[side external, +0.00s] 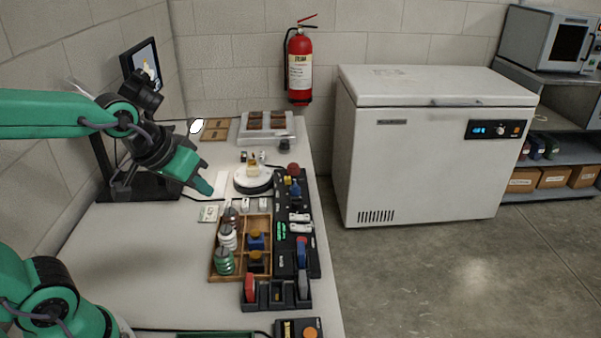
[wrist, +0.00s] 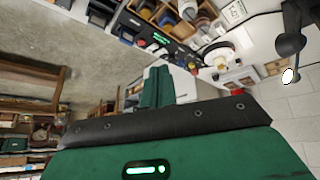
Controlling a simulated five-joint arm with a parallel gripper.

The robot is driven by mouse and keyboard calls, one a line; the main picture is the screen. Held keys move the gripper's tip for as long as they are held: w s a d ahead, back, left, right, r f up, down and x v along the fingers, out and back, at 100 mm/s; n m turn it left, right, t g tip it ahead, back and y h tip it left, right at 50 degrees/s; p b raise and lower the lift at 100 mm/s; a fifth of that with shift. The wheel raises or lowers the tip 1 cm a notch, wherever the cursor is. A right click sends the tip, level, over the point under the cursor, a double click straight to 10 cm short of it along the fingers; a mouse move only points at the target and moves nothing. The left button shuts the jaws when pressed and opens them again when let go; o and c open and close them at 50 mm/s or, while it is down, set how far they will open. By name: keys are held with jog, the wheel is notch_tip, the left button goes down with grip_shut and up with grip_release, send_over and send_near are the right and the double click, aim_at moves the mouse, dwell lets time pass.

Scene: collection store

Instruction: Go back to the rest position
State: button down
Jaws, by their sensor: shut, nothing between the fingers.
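My gripper (side external: 204,186) is green and hangs in the air over the left part of the white bench, left of the round white stand. It is shut and empty. In the wrist view its green fingers (wrist: 157,88) are together, with nothing between them. My arm reaches in from the left edge of the side external view.
On the bench (side external: 130,260) stand a wooden divided tray (side external: 213,272) with jars, a round white stand (side external: 253,177), a black rack (side external: 282,265) and a clear box (side external: 266,134). A white freezer (side external: 420,160) and a fire extinguisher (side external: 300,68) are beyond. The bench's left front is clear.

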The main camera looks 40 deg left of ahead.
jog(key=s+a+r+m, duration=0.1)
jog(key=s, duration=0.5)
jog(key=shift+s+m+g, duration=0.3)
jog(key=shift+m+g, duration=0.1)
jog(key=shift+r, duration=0.1)
dwell(0.6)
